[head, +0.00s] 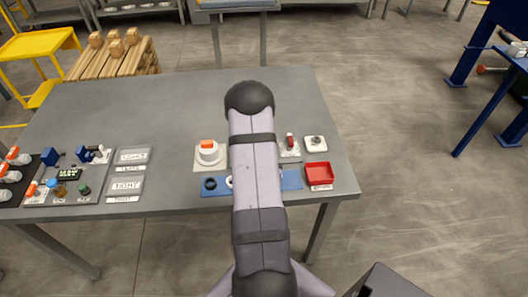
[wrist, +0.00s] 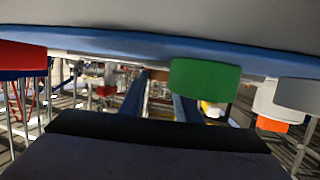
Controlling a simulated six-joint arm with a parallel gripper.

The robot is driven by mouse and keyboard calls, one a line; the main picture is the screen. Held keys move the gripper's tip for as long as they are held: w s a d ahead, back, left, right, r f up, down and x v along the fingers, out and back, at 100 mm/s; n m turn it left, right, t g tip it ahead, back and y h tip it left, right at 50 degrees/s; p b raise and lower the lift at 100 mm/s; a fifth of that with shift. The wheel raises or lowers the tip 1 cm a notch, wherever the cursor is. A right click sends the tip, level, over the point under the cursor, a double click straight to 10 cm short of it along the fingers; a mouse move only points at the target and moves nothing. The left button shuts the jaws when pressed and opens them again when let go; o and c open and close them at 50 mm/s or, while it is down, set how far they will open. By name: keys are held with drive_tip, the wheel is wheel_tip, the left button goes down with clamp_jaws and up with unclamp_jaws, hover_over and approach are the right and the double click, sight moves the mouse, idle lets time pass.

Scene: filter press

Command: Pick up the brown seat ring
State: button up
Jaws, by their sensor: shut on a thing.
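The wrist view looks low across the table and appears upside down. My gripper (wrist: 159,88) shows there as two blue fingers, shut on a small brown piece (wrist: 159,75) that looks like the brown seat ring. Only a little of the brown piece shows between the fingertips. It is close to the edge of the blue mat (wrist: 190,50); I cannot tell whether it touches the mat. In the head view my arm hides the gripper and the ring. A black ring (head: 210,183) and a partly covered white ring (head: 229,182) lie on the mat's left part.
A green cylinder (wrist: 205,78) stands close to the right finger in the wrist view. A red tray (head: 320,173) is right of the mat. A white housing with an orange top (head: 208,152) stands behind the mat. The table's back left (head: 130,105) is clear.

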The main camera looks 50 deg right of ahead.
wheel_tip(320, 180, up, 10)
idle(0.7)
drive_tip(key=w+a+r+n+t+y, duration=0.2)
drive_tip(key=w+a+n+t+y, duration=0.4)
drive_tip(key=w+a+n+y, duration=0.85)
drive_tip(key=s+a+f+n+g+y+p, duration=0.1)
drive_tip(key=s+a+f+n+g+y, duration=0.1)
drive_tip(key=a, duration=0.5)
drive_tip(key=s+a+f+n+g+y+p, duration=0.2)
drive_tip(key=s+a+n+y, duration=0.1)
drive_tip(key=a, duration=0.5)
drive_tip(key=s+a+f+n+g+y+p, duration=0.1)
drive_tip(key=s+a+f+n+y, duration=0.1)
drive_tip(key=s+a+y, duration=0.2)
drive_tip(key=a, duration=0.3)
drive_tip(key=shift+s+a+f+n+g+y, duration=0.15)
drive_tip(key=shift+a+f+n+g+y, duration=0.1)
drive_tip(key=shift+f+n+g+y, duration=0.15)
